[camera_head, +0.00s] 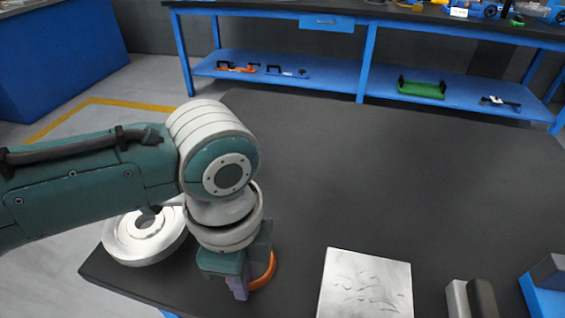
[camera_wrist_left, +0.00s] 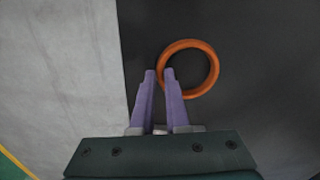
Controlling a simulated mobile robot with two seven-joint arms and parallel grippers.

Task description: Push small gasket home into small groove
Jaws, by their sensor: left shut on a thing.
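The small gasket is an orange ring (camera_head: 271,268), partly hidden behind my left gripper in the head view. My left gripper (camera_head: 240,290) points down near the front left of the dark table. In the left wrist view its purple fingers (camera_wrist_left: 160,72) are shut on one side of the orange ring (camera_wrist_left: 215,72), one on each side of its wall. I cannot tell whether the ring touches the table. The pale metal flanged shell (camera_head: 145,250) lies left of the gripper, partly hidden by my arm. I cannot make out the small groove. My right gripper is out of view.
A scratched metal plate (camera_head: 365,285) lies at the front, right of the gripper. A grey block (camera_head: 457,299) and a blue item (camera_head: 545,299) are farther right. The table's middle and back (camera_head: 400,170) are clear. A blue workbench (camera_head: 280,80) stands behind.

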